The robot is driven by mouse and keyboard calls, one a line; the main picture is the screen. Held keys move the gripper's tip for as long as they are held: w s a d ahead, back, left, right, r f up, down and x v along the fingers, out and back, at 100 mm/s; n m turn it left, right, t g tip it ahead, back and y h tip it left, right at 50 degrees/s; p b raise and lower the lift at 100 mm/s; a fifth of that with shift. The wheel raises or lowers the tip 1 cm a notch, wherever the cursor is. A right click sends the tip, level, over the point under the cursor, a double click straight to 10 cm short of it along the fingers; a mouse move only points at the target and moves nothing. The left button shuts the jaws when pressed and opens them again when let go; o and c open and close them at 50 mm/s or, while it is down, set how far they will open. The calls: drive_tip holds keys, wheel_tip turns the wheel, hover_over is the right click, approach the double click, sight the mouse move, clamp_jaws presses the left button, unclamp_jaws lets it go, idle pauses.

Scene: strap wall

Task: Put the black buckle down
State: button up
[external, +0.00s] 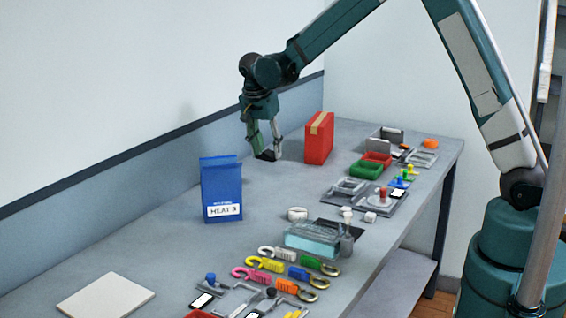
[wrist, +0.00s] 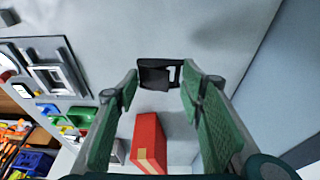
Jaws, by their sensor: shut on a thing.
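The black buckle (external: 266,156) is between the fingertips of my gripper (external: 264,149), low over the grey table near the back wall. In the wrist view the buckle (wrist: 155,76) is a dark piece with an open frame at its right end, held between the two green fingers of my gripper (wrist: 159,80). My gripper is shut on it. I cannot tell whether the buckle touches the tabletop.
A red box (external: 319,138) stands just right of my gripper. A blue box (external: 221,190) stands nearer the front. Trays, colored hooks and a clear container (external: 312,239) line the table's right side. The table around the buckle is bare.

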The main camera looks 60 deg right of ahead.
sight(266, 152)
drive_tip(key=shift+r, duration=0.1)
wheel_tip(266, 152, up, 11)
drive_tip(key=w+a+n+t, duration=0.1)
drive_tip(key=w+a+n, duration=0.1)
drive_tip(key=a, duration=1)
drive_tip(key=w+a+n, duration=0.2)
drive_tip(key=a, duration=1.1)
drive_tip(key=s+a+n+t+y, duration=0.1)
drive_tip(key=s+a+n, duration=0.15)
drive_tip(key=a, duration=1.05)
drive_tip(key=s+a+n, duration=0.2)
drive_tip(key=a+n, duration=0.1)
drive_tip(key=a, duration=0.9)
wheel_tip(266, 152, down, 11)
drive_tip(key=shift+w+d+m, duration=0.1)
drive_tip(key=shift+m, duration=0.15)
drive_tip(key=shift+f, duration=3.1)
drive_tip(key=shift+f, duration=0.1)
